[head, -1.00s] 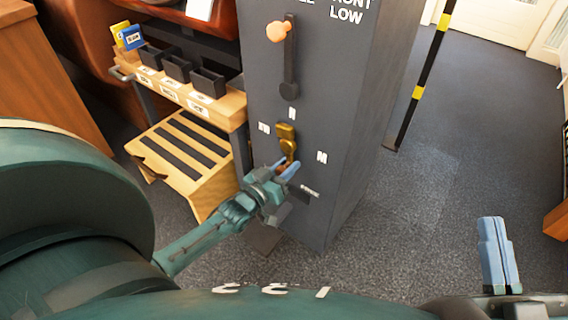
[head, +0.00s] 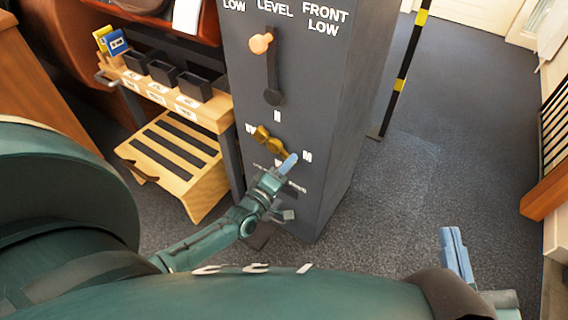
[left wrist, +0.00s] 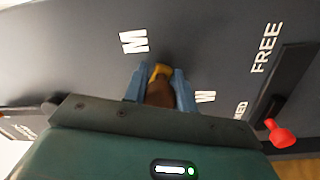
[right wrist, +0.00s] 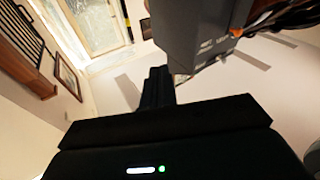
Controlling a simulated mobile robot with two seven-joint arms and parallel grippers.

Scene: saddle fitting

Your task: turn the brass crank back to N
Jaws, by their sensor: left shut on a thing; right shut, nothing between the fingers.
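The brass crank (head: 263,135) is on the front of the grey column (head: 330,120), below a black lever. Its brass end points to the upper left and its other end to the lower right, towards my left gripper (head: 289,162). In the left wrist view the brass crank (left wrist: 160,72) has a brown grip between the blue fingers of my left gripper (left wrist: 160,88), which is shut on it. White letter marks surround the crank: an N mark (head: 277,116) above, others left and right. My right gripper (head: 456,252) is shut and empty, away from the column.
The black lever with an orange knob (head: 262,43) is above the crank. A red knob (left wrist: 279,134) shows in the left wrist view. A wooden trolley (head: 205,112) with black bins and a wooden step (head: 178,160) stand left of the column.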

